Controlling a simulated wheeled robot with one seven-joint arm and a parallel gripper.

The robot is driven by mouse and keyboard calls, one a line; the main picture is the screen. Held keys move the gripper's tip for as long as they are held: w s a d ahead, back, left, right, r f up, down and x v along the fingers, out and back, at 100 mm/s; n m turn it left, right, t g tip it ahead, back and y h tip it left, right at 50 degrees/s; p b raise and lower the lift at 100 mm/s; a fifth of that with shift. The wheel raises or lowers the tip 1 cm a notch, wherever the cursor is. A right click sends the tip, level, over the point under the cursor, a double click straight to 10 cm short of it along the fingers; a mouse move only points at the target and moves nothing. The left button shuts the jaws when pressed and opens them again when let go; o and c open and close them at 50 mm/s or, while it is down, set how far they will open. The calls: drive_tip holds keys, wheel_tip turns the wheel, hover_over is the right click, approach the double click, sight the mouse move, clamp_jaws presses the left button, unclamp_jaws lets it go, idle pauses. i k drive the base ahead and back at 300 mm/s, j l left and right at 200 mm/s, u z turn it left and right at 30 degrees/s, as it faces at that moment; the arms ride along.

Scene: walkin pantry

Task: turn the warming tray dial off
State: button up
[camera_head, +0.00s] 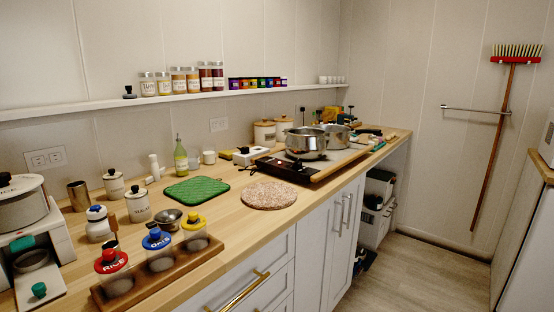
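The warming tray appears to be the low flat unit on the counter right of centre, with a black front panel (284,169) at its left end. Small dial-like shapes show on this panel, but they are too small to tell their setting. A steel pot (306,142) stands on the unit behind the panel, and a second steel pot (338,136) stands farther back. My gripper is not in view.
A round cork-like mat (269,195) and a green quilted mat (196,190) lie in front of the unit. A wooden rack (160,270) with lidded jars stands nearer. A shelf (150,104) with jars runs along the wall. The floor (425,275) at right is clear.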

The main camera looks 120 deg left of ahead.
sight(297, 164)
drive_tip(key=u, duration=3.9)
